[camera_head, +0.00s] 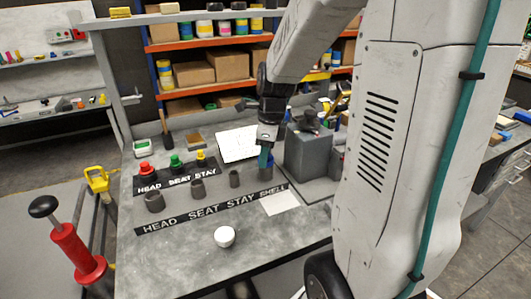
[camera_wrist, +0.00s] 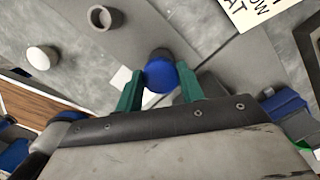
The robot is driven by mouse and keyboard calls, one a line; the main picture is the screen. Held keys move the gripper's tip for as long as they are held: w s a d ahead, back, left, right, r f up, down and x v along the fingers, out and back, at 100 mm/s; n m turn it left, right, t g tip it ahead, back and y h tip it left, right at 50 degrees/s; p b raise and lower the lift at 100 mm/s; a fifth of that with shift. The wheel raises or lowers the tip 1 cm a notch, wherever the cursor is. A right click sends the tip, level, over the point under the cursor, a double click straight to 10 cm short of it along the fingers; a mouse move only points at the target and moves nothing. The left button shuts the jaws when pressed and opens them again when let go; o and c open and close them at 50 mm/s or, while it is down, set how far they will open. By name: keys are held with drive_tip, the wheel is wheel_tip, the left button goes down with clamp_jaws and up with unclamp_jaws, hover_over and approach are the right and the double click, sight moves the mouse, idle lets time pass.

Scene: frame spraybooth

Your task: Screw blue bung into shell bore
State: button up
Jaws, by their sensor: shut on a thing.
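The blue bung (camera_wrist: 158,80) sits between the two green fingers of my gripper (camera_wrist: 161,88) in the wrist view. My gripper is shut on it. In the head view my gripper (camera_head: 265,160) points down over the grey bench, near the SHELL end of the lower label strip (camera_head: 205,211). The bung is mostly hidden there by the fingers. A grey open cup (camera_wrist: 104,19) stands apart from the bung in the wrist view.
Grey cups (camera_head: 154,202) stand between the label strips. Red (camera_head: 145,169), green (camera_head: 176,162) and yellow bungs stand on the upper strip. A grey block (camera_head: 308,155) stands close right of my gripper.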

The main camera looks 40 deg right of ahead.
drive_tip(key=m, duration=0.4)
drive_tip(key=shift+m, duration=0.3)
drive_tip(key=o, duration=0.7)
